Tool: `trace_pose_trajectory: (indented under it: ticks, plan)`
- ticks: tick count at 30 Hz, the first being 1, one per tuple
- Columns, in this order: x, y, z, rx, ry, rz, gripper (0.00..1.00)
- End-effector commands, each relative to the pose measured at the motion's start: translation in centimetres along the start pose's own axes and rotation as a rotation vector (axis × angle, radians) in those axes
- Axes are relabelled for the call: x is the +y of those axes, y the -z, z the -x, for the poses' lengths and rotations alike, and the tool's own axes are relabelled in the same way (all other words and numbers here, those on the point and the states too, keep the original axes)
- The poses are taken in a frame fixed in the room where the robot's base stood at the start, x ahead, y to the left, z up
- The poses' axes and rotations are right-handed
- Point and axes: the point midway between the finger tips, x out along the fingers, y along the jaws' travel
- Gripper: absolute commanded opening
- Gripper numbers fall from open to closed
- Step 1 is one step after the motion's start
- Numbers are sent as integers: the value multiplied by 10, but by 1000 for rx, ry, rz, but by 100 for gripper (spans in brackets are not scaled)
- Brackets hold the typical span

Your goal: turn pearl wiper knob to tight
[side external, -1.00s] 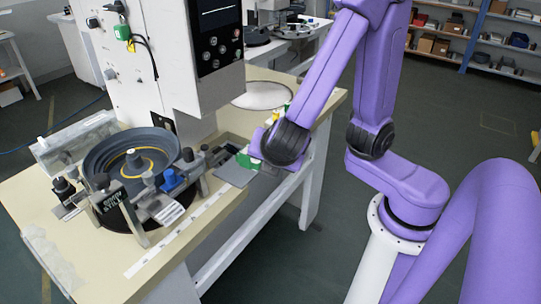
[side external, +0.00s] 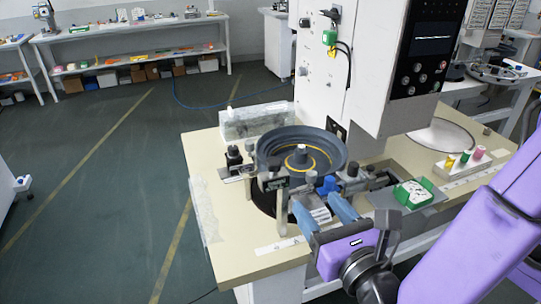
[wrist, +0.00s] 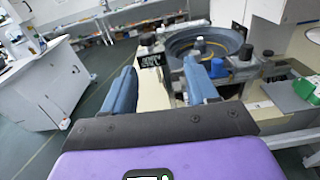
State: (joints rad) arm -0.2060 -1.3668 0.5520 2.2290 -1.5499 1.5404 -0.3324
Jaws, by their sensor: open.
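The dark round bowl (side external: 325,145) of the pearl device sits on the cream table, with a gold ring and a central post inside. A blue knob (side external: 327,185) stands at its front rim and also shows in the wrist view (wrist: 219,68). Black knobs stand at the left (side external: 234,156) and right (side external: 350,168) of the bowl. I cannot tell which knob is the wiper knob, and the small labels are unreadable. My gripper (side external: 315,199) has two blue fingers, apart and empty, at the front of the device. In the wrist view my gripper (wrist: 159,66) points toward the bowl.
A white machine column (side external: 375,60) rises behind the bowl. A green box (side external: 412,194) lies on a grey plate at the right. A clear block (side external: 255,120) stands behind left. Metal brackets (side external: 274,182) crowd the front rim. Floor left of the table is clear.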

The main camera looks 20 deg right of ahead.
Motion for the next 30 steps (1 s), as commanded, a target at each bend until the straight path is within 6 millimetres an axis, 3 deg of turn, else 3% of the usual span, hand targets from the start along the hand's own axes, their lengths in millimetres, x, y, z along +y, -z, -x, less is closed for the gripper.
trace_pose_trajectory:
  ticks: [3, 8, 30]
  plan:
    - [16, 1, 4, -33, -50, 29, 58]
    - [18, 0, -8, -38, -54, 31, 58]
    - [24, -5, -141, -36, -51, 28, 58]
